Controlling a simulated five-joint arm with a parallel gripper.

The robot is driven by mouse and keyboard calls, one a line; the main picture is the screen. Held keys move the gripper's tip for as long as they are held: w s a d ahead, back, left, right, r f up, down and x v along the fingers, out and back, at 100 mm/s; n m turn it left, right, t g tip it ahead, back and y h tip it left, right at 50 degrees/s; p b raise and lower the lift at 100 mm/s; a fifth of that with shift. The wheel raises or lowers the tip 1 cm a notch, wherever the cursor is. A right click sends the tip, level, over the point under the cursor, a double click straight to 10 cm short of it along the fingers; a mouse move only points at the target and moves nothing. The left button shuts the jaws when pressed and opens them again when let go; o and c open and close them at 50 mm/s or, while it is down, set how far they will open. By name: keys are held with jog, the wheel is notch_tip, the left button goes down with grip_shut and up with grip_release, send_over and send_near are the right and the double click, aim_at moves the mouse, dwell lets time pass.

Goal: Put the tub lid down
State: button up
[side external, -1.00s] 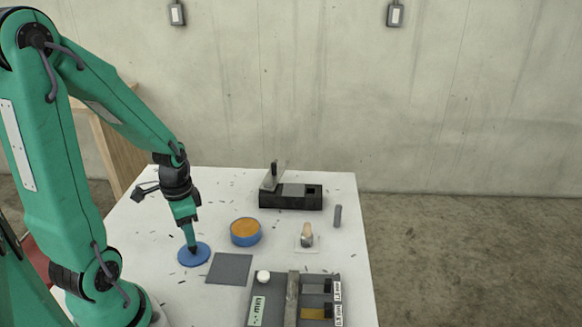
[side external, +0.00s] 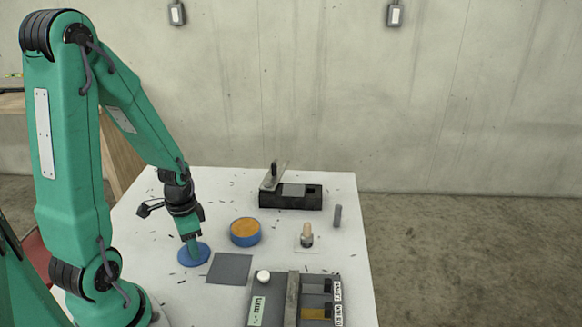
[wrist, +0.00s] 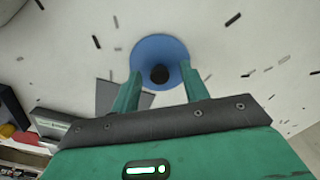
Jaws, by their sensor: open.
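The tub lid is a round blue disc (side external: 194,255) lying flat on the white table at the left in the side view. In the wrist view the lid (wrist: 161,52) has a dark round knob at its middle. My gripper (side external: 193,246) is low over the lid. In the wrist view its two green fingers (wrist: 160,86) stand apart, one on each side of the knob, with gaps showing. The blue tub (side external: 245,238), open and filled with something orange, stands to the right of the lid.
A dark grey square mat (side external: 229,269) lies right beside the lid. A black device (side external: 290,196) stands at the back, a small brush-like item (side external: 307,236) and grey bar (side external: 338,215) at the right. A grey tray (side external: 262,310) with labels fills the front.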

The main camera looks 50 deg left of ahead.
grip_shut()
jog(key=shift+r, duration=0.2)
dwell(0.3)
notch_tip(320, 180, up, 10)
jog(key=shift+f, duration=0.2)
dwell(0.6)
dwell(0.4)
